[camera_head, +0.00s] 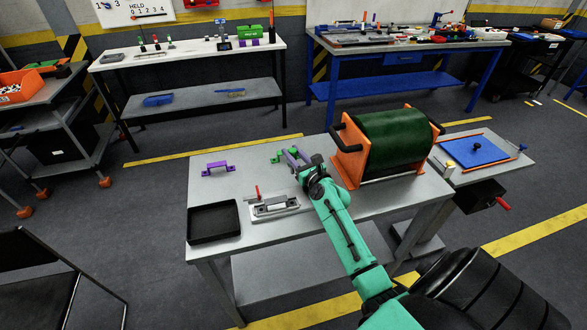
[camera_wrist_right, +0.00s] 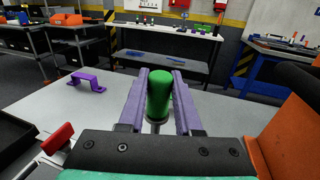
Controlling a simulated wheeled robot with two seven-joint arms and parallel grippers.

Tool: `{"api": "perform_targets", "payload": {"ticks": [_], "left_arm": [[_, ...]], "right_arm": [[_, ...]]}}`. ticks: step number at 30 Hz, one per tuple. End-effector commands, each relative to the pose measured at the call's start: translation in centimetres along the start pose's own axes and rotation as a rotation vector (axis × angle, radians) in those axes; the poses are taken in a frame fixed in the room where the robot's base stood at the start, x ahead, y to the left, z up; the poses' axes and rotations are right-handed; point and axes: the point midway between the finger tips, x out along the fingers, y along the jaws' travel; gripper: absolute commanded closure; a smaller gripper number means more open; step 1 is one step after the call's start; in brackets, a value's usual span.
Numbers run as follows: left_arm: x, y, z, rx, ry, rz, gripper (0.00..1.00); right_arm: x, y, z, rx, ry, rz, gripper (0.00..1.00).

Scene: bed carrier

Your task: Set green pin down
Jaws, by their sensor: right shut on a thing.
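The green pin (camera_wrist_right: 159,98) is upright between the two purple-grey fingers of my right gripper (camera_wrist_right: 160,105) in the right wrist view. The fingers are shut on it. Its lower end narrows to a metal part near the gripper's dark base. In the head view my right gripper (camera_head: 294,157) is over the back middle of the grey table (camera_head: 330,218), left of the orange stand. A bit of green shows beside the fingers there. Whether the pin touches the table, I cannot tell. My left gripper is not in view.
A purple bracket (camera_head: 218,168) stands on the table's left. A black tray (camera_head: 214,222) and a metal fixture with a red handle (camera_head: 273,205) lie near the front. The orange stand with a dark green roll (camera_head: 392,138) stands close on the right.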

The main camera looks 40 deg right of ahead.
Motion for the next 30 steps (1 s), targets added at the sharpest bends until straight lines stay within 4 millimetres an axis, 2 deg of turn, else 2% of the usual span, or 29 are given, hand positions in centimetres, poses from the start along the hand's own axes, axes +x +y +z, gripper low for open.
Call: {"api": "perform_targets", "payload": {"ticks": [3,6,17,18,19,20,30], "left_arm": [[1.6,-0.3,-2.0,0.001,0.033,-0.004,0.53],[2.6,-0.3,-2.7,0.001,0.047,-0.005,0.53],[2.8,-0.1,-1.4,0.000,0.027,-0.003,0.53],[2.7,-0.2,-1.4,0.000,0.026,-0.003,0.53],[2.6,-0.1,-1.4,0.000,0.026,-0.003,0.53],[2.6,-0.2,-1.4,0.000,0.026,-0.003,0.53],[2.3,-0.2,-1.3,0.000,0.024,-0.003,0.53]], "right_arm": [[-0.1,-0.1,-2.8,-0.005,0.004,0.000,1.00],[0.0,-0.1,-4.5,-0.005,0.002,0.000,1.00],[0.0,0.0,-4.8,0.000,-0.001,-0.001,1.00],[0.0,0.0,-4.7,0.000,0.000,-0.001,0.56],[0.0,0.0,-4.6,0.000,0.000,-0.001,0.44],[0.0,0.0,-4.6,0.000,0.000,-0.001,0.37],[0.0,0.0,-4.3,0.000,0.000,0.000,0.37]]}}
